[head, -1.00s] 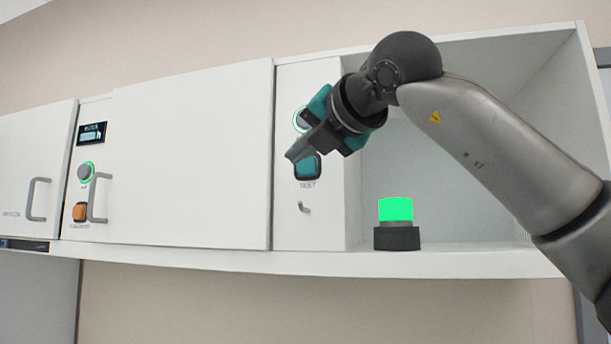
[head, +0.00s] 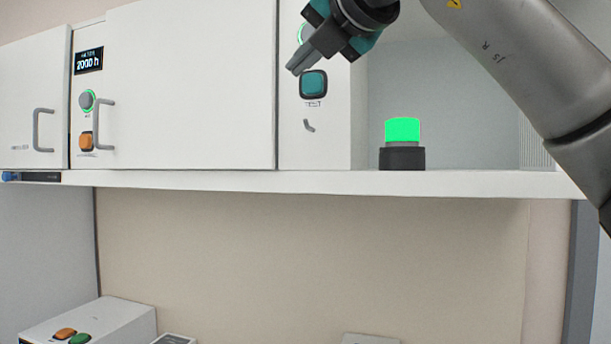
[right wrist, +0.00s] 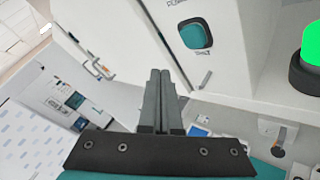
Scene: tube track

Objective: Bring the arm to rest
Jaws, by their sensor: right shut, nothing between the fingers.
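My right gripper (head: 299,66) is at the top of the head view, in front of the narrow white panel beside the open shelf bay. Its fingers are shut and empty, pointing down and left, just above and left of the teal TEST button (head: 313,84). In the right wrist view the two grey fingers (right wrist: 160,75) lie together, and the teal button (right wrist: 195,34) is beyond them, to the right. The fingers look apart from the button. My right arm comes in from the upper right. My left gripper is not in view.
A lamp glowing green (head: 402,130) stands on the white shelf (head: 470,184). Left are cabinet doors with handles (head: 102,125), a display (head: 89,60), a round knob (head: 87,100) and an orange button (head: 86,141). Below, a white box (head: 115,318) has orange and green buttons.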

